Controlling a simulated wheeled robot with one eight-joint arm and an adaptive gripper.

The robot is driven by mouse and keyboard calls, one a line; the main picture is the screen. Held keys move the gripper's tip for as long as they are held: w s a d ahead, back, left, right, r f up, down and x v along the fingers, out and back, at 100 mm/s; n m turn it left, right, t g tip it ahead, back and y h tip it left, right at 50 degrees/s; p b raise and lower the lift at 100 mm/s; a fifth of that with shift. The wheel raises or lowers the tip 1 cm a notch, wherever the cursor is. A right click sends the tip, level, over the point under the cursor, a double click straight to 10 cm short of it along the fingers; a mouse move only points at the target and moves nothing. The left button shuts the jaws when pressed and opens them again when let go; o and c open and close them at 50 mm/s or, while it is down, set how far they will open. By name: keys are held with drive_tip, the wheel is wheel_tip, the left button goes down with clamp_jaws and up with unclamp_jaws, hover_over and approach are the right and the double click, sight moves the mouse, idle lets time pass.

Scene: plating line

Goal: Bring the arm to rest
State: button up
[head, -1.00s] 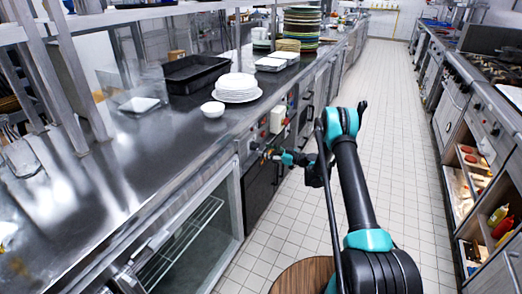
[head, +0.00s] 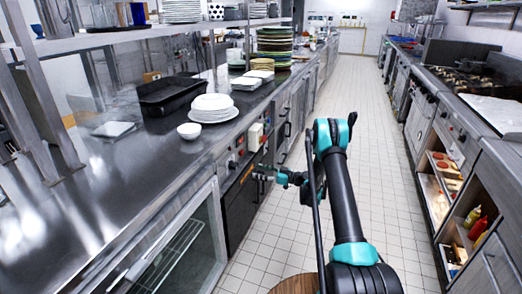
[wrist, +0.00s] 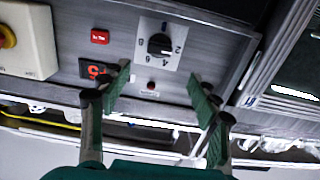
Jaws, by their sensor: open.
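My arm (head: 345,195) reaches forward over the tiled floor, bent at a teal-banded elbow and folded down to the left. My gripper (head: 262,177) is open and empty at the front of the left counter, by its control panel. In the wrist view, my gripper (wrist: 160,85) has two green-padded fingers spread wide with nothing between them. Beyond them is a panel with a black numbered knob (wrist: 160,44), a red switch (wrist: 100,37) and a red display (wrist: 97,71). I cannot tell whether the fingers touch the panel.
The left counter (head: 110,165) carries a black tray (head: 172,95), stacked white plates (head: 211,107) and a white bowl (head: 189,131). The tiled aisle (head: 345,110) ahead is clear. A cooking line with open shelves (head: 440,180) runs along the right.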

drive_tip(key=s+d+r+m+g+h, duration=0.1)
drive_tip(key=s+d+r+m+h, duration=0.25)
drive_tip(key=s+r, duration=0.45)
drive_tip(key=s+d+r+m+h, duration=0.25)
drive_tip(key=s+r+h, duration=0.35)
drive_tip(key=s, duration=0.4)
drive_tip(key=s+d+m+h, duration=0.2)
drive_tip(key=s+d, duration=0.3)
drive_tip(key=s, duration=0.4)
drive_tip(key=s+d+m+h, duration=0.3)
drive_tip(key=s+d, duration=0.2)
drive_tip(key=s, duration=0.5)
drive_tip(key=s+d+f+m+h, duration=0.1)
drive_tip(key=s+d, duration=0.4)
drive_tip(key=s, duration=0.5)
drive_tip(key=shift+s+m+g+h, duration=0.15)
drive_tip(key=shift+m+g+h, duration=0.25)
drive_tip(key=shift+m+h, duration=0.45)
